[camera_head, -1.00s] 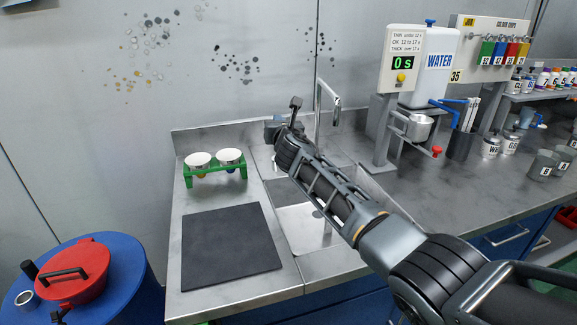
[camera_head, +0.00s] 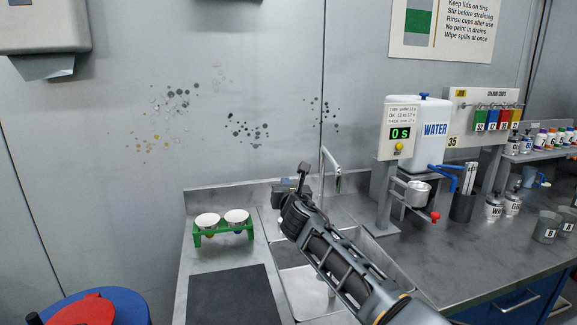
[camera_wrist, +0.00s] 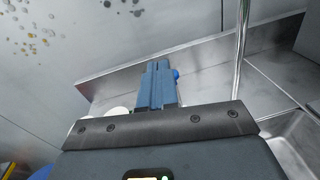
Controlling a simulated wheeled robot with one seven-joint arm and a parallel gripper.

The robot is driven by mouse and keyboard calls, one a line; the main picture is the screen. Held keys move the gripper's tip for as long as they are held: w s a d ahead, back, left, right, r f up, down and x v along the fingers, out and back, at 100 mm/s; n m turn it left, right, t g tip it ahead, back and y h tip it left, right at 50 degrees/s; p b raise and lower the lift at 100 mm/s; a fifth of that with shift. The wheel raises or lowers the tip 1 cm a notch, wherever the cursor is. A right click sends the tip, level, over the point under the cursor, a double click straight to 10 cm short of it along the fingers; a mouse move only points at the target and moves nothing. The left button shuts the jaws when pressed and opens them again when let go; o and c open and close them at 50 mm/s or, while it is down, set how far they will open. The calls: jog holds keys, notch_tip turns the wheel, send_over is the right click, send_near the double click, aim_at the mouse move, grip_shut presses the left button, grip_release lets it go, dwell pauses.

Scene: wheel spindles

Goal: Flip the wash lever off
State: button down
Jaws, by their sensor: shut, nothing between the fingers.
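In the wrist view, my gripper (camera_wrist: 157,68) has its blue-grey fingers closed together, pointing toward the backsplash behind the sink. A small blue rounded piece (camera_wrist: 176,74) shows just right of the fingertips. It may be part of the wash lever, but most of it is hidden and I cannot tell whether it touches the fingers. In the head view, my gripper (camera_head: 280,192) is over the back left of the sink, left of the tap. My own wrist covers the spot there, so the lever and its position cannot be made out.
The tall tap (camera_head: 324,170) stands right of my gripper and shows in the wrist view (camera_wrist: 242,60). A green rack (camera_head: 222,230) with two white cups is to the left. The sink (camera_head: 305,290) is below my arm. A dark mat (camera_head: 232,297) lies in front of the rack.

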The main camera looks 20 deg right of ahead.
jog(key=s+r+p, duration=0.1)
jog(key=s+r, duration=0.3)
jog(key=r, duration=0.2)
jog(key=shift+a, duration=0.4)
jog(key=shift+r, duration=0.1)
